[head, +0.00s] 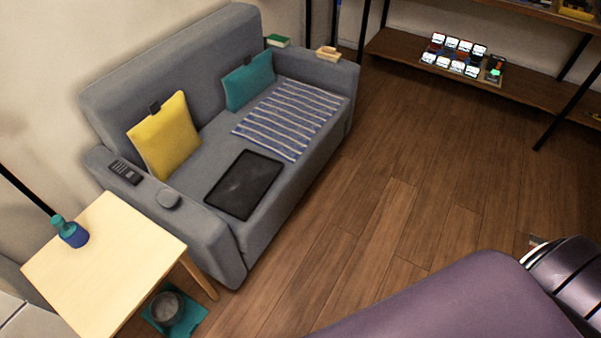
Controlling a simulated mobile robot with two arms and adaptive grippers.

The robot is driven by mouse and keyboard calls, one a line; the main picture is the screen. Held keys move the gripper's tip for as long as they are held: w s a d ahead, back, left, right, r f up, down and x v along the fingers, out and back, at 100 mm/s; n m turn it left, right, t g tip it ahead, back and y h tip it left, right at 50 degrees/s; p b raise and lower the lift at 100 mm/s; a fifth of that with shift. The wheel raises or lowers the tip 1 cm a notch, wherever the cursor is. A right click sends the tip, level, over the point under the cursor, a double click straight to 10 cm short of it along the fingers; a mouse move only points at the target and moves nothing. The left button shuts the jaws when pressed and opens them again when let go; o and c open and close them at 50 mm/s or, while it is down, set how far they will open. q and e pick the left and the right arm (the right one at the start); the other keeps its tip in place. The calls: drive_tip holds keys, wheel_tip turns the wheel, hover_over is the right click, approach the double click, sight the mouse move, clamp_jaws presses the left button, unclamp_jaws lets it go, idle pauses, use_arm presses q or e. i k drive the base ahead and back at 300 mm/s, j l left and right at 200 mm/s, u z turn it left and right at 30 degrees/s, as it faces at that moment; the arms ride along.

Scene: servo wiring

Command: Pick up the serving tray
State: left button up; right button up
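A black rectangular tray (244,184), which looks like the serving tray, lies flat on the seat of the grey sofa (205,185). It is near the seat's front edge, between the left armrest and a striped cloth. Nothing lies on it. Neither of my grippers can be made out in the head view. Part of my own body fills the lower right.
A striped blanket (290,118), yellow cushion (165,136) and teal cushion (248,81) are on the sofa. A remote (125,171) lies on its left armrest. A wooden side table (105,262) with a blue bottle (71,233) stands left. The wooden floor (400,190) ahead is clear.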

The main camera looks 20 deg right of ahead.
sight(238, 193)
drive_tip(key=z, duration=0.25)
drive_tip(key=i+l, duration=0.5)
drive_tip(key=i+l+u, duration=0.4)
drive_tip(key=l+u, duration=0.25)
drive_tip(key=i+l+u, duration=0.15)
drive_tip(key=u, duration=0.15)
drive_tip(key=l, duration=0.1)
